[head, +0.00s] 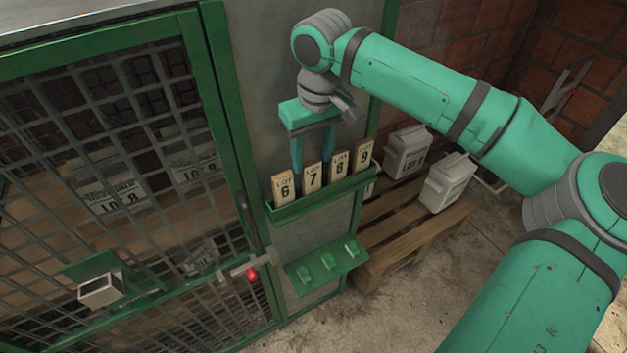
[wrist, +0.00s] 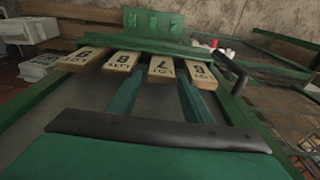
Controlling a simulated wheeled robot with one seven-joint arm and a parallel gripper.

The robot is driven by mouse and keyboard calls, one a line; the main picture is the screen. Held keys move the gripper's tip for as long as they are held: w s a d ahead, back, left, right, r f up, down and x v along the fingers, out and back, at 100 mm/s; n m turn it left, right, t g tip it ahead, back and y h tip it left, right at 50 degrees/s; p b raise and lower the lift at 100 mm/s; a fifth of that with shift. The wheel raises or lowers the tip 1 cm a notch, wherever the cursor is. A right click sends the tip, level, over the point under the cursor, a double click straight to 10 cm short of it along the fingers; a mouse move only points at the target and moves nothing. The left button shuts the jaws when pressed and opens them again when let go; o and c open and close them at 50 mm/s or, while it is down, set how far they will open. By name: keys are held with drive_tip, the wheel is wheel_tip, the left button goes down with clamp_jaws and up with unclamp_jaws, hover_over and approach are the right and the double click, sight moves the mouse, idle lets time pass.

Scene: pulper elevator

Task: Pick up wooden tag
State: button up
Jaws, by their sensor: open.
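Several wooden tags stand in a row in a green rack on the grey panel, marked LOT 6 (head: 285,188), LOT 7 (head: 312,177), LOT 8 (head: 338,166) and LOT 9 (head: 363,155). In the wrist view the row appears reversed and upside down. There the LOT 7 tag (wrist: 161,69) shows between the two green fingers, with the LOT 8 tag (wrist: 121,61) and LOT 6 tag (wrist: 200,75) on either side. I cannot tell whether the fingers touch any tag.
The green rack (head: 325,195) hides the tags' lower ends. Below it is a green plate with small hooks (head: 328,262). A mesh door (head: 110,180) with a handle and red knob (head: 251,274) is at left.

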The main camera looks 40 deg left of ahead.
sight(312, 163)
drive_tip(key=shift+s+a+f, duration=0.1)
drive_tip(key=shift+a+f, duration=0.05)
drive_tip(key=shift+f, duration=1.7)
drive_tip(key=c, duration=0.8)
